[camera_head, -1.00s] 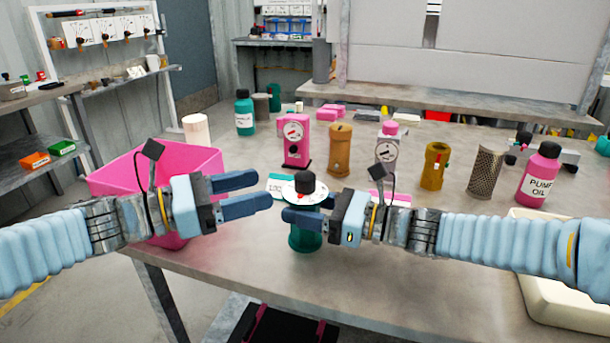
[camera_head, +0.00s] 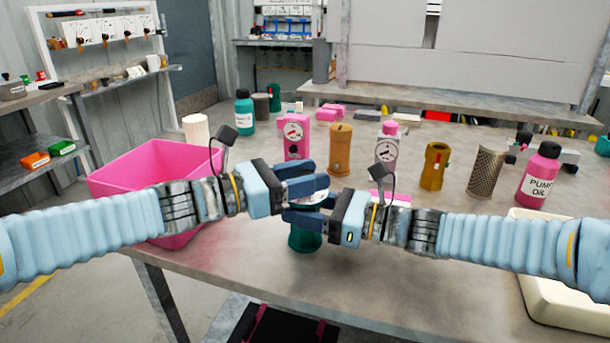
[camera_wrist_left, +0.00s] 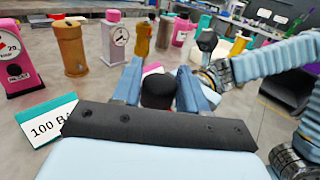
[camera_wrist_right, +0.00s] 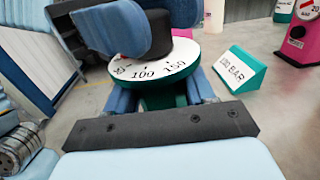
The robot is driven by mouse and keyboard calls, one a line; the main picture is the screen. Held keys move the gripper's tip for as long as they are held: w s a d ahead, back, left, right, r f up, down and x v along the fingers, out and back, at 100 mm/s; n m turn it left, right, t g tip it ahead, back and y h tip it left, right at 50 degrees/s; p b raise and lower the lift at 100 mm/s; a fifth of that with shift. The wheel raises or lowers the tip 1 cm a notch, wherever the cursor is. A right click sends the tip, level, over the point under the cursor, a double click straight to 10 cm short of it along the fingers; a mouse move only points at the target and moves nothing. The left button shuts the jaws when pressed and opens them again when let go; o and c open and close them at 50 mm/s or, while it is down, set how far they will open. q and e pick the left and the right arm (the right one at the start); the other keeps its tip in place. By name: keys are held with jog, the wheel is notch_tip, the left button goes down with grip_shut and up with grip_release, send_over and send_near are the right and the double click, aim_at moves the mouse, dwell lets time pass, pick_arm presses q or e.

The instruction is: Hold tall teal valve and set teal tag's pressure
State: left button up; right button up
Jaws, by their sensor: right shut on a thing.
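The tall teal valve (camera_head: 305,238) stands upright on the table; its white dial, reading up to 100 and 150 in the right wrist view (camera_wrist_right: 160,68), is partly covered. My right gripper (camera_head: 300,215) is shut on the valve's body below the dial. My left gripper (camera_head: 308,180) is open, its fingers on either side of the black knob (camera_wrist_left: 158,88) on top. A small gap seems to show beside the knob. The fingers hide the dial's pointer. The teal tag (camera_wrist_left: 48,120) reads 100 BAR and also shows in the right wrist view (camera_wrist_right: 236,72); the left gripper hides it in the head view.
A pink bin (camera_head: 130,180) stands at the left. A pink pump (camera_head: 296,137), a brown cylinder (camera_head: 340,150), a grey gauged unit (camera_head: 387,150) and an ochre cylinder (camera_head: 435,167) stand behind. A PUMP OIL bottle (camera_head: 538,175) and cream tray (camera_head: 545,280) are right.

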pick_arm(q)
jog(key=c, duration=0.5)
jog(key=n+t+y, duration=0.2)
jog(key=t, duration=0.1)
jog(key=shift+r+t, duration=0.15)
jog(key=shift+t, duration=0.15)
jog(key=shift+c, duration=0.2)
jog(key=shift+n+t+y, duration=1.1)
jog(key=shift+n+y, duration=0.1)
jog(key=shift+n, duration=0.1)
jog(key=o, duration=1)
jog(key=shift+c, duration=0.2)
jog(key=v, duration=1.2)
